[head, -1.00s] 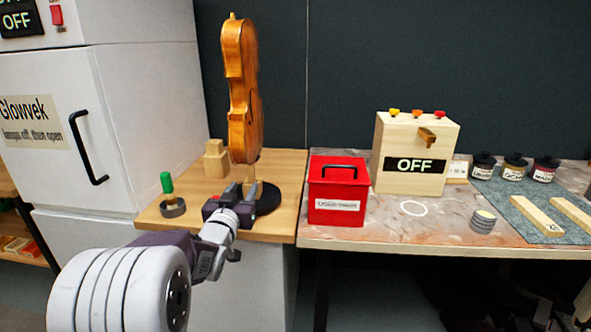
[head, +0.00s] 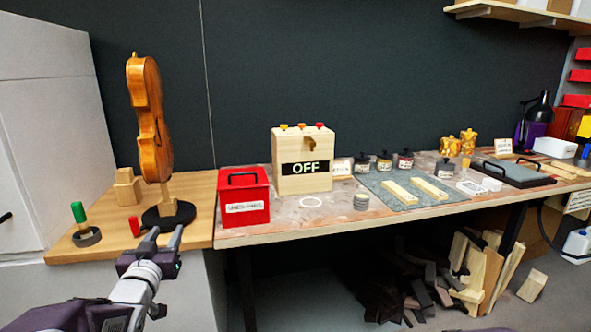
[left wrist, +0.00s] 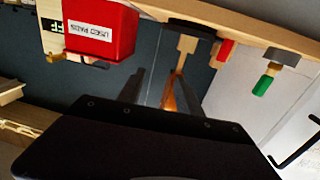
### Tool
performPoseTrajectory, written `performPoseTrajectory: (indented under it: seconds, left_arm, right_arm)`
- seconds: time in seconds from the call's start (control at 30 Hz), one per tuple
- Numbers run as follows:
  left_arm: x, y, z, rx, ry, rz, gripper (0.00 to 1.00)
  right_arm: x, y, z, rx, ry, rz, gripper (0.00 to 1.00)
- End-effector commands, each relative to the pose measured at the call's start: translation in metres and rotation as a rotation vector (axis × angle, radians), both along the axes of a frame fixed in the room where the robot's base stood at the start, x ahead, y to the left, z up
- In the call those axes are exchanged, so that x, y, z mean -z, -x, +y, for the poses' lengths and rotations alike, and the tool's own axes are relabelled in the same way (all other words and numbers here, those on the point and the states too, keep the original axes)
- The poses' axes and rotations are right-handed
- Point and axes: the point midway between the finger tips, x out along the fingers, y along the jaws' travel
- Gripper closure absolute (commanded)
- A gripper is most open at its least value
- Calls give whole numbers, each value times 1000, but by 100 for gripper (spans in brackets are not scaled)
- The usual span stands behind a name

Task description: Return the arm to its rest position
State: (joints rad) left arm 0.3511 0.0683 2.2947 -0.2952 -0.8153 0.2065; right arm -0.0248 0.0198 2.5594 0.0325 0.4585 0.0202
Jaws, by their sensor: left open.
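My left gripper (head: 162,240) is open and empty. It hangs in front of the wooden bench's front edge, short of the violin's stand. In the left wrist view, which looks upside down, its two fingers (left wrist: 160,92) stand apart with nothing gripped between them. The violin body (head: 150,118) stands upright on a post with a round black base (head: 168,215). It shows partly beyond the fingers in the left wrist view (left wrist: 170,95). My right gripper is not in view.
On the wooden bench are a green-handled tool (head: 79,214), a small red piece (head: 134,227) and a wooden block (head: 127,187). A red bin (head: 244,196) and an OFF box (head: 304,160) stand to the right. Wood offcuts (head: 478,270) lie below the table.

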Motion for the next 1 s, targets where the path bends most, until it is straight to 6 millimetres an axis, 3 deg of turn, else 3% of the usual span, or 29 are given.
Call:
performPoseTrajectory:
  seconds: [0.17,0.27,0.43,0.6,0.8,0.93,1.0]
  left_arm:
    - [20,-2,-47,80,28,64,58]
    - [50,3,-71,105,51,170,58]
    - [121,32,-103,128,79,438,58]
    - [201,95,-125,130,96,800,58]
    - [261,190,-128,103,126,1205,58]
    - [278,250,-130,101,143,1448,58]
    - [243,254,-130,110,133,1469,58]
  right_arm:
    - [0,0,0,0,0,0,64]
    - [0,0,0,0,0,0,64]
    - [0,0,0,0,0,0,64]
    - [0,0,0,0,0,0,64]
    - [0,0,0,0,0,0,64]
    - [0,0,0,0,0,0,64]
    - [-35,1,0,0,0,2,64]
